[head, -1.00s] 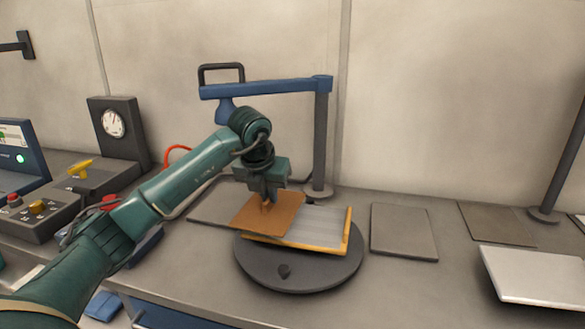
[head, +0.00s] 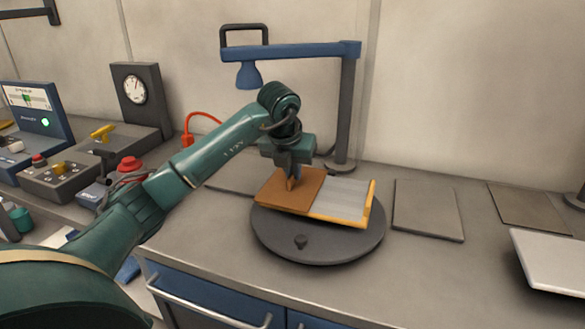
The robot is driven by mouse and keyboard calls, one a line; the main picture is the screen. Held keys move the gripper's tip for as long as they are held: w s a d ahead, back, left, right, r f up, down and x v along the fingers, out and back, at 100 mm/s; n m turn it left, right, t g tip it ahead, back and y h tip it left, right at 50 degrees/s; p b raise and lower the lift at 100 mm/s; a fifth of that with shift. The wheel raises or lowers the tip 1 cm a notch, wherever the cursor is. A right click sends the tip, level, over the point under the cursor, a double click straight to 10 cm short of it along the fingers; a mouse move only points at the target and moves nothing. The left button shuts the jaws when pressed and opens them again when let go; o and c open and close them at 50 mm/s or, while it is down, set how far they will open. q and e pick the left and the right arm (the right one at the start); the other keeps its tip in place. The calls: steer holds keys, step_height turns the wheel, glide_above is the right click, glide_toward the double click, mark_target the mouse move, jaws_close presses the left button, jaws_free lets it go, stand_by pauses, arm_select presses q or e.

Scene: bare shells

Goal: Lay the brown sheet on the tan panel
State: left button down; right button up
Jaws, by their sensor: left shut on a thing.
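The brown sheet (head: 287,194) is a flat square held level by my left gripper (head: 290,184), which is shut on a small raised grip at its middle. The sheet covers the left part of a panel (head: 342,196) with a pale grey, ribbed face and a yellow-tan rim along its front and right edges; I take this as the tan panel. The panel lies on a dark round turntable (head: 300,255). The panel's left part is hidden under the sheet. I cannot tell whether sheet and panel touch. My right gripper is not in view.
A blue lamp arm (head: 300,50) on a grey post (head: 346,115) stands behind the turntable. Flat grey plates (head: 428,210) lie to the right, with a pale tray (head: 555,262) at the right edge. Control boxes and a gauge (head: 133,90) stand at left.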

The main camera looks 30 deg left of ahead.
arm_select(q)
steer(key=c, duration=1.5)
jaws_free()
steer(key=v, duration=1.3)
steer(key=shift+s, duration=0.1)
